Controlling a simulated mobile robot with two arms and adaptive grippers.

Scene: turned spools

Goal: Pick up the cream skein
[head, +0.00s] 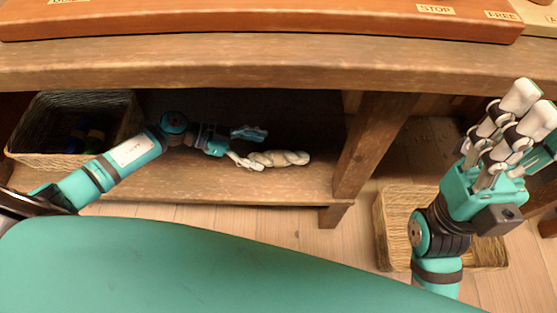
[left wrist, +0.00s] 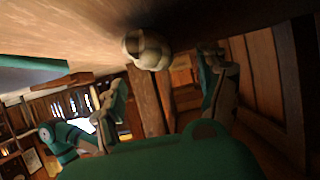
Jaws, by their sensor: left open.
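The cream skein (head: 290,158) is a twisted, pale bundle lying on the lower shelf under the bench. In the left wrist view it shows end-on (left wrist: 148,49), against the shelf surface and ahead of the space between the fingers. My left gripper (head: 256,149) is open beside the skein's left end, one finger near the shelf and the other raised. Its fingers also show in the left wrist view (left wrist: 165,72). Whether the lower finger touches the skein cannot be told. My right gripper (head: 526,110) is raised at the right, away from the skein; its finger gap is unclear.
A woven basket (head: 28,145) with dark things in it stands on the shelf's left. Another basket (head: 392,235) is on the floor at the right, partly behind my right arm. A wooden leg (head: 368,150) bounds the shelf on the right. The bench top (head: 250,62) overhangs the shelf.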

